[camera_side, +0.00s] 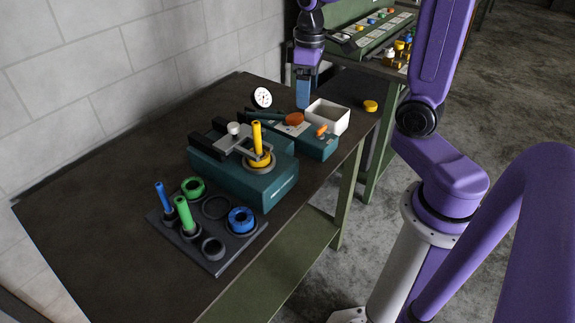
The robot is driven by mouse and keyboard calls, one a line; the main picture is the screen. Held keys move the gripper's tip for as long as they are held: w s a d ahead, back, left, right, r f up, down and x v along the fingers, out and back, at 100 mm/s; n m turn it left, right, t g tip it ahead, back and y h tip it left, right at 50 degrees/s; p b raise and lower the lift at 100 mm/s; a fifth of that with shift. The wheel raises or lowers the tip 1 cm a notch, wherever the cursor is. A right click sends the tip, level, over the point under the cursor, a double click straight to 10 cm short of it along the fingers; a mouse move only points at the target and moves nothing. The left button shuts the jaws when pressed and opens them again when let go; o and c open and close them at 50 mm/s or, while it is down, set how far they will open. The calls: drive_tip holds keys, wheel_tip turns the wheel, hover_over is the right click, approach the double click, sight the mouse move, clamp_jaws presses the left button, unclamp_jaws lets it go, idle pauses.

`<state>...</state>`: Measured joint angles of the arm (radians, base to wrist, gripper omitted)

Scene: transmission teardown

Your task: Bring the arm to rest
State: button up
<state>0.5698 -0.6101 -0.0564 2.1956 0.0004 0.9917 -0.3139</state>
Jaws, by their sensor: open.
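My gripper (303,103) hangs pointing down at the far end of the workbench, at the end of my purple arm. It is above or just behind the white open box (328,116). It appears empty and open; from this side the gap between its fingers is hard to make out. I cannot tell its exact height above the bench.
A teal fixture (245,178) holds a yellow shaft and ring. In front, a dark tray (213,262) carries blue and green shafts and rings. A teal block with orange knobs (318,147), a dial gauge (261,98) and a yellow ring (370,106) stand near my gripper.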

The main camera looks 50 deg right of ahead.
drive_tip(key=s+a+f+n, duration=0.1)
drive_tip(key=s+a+n, duration=0.3)
drive_tip(key=s, duration=0.6)
drive_tip(key=s+a+f+n, duration=0.1)
drive_tip(key=s+a+n, duration=0.3)
drive_tip(key=s+a, duration=0.3)
drive_tip(key=s, duration=0.3)
drive_tip(key=shift+s+a+n, duration=0.15)
drive_tip(key=shift+a+n, duration=0.1)
drive_tip(key=shift+n, duration=0.05)
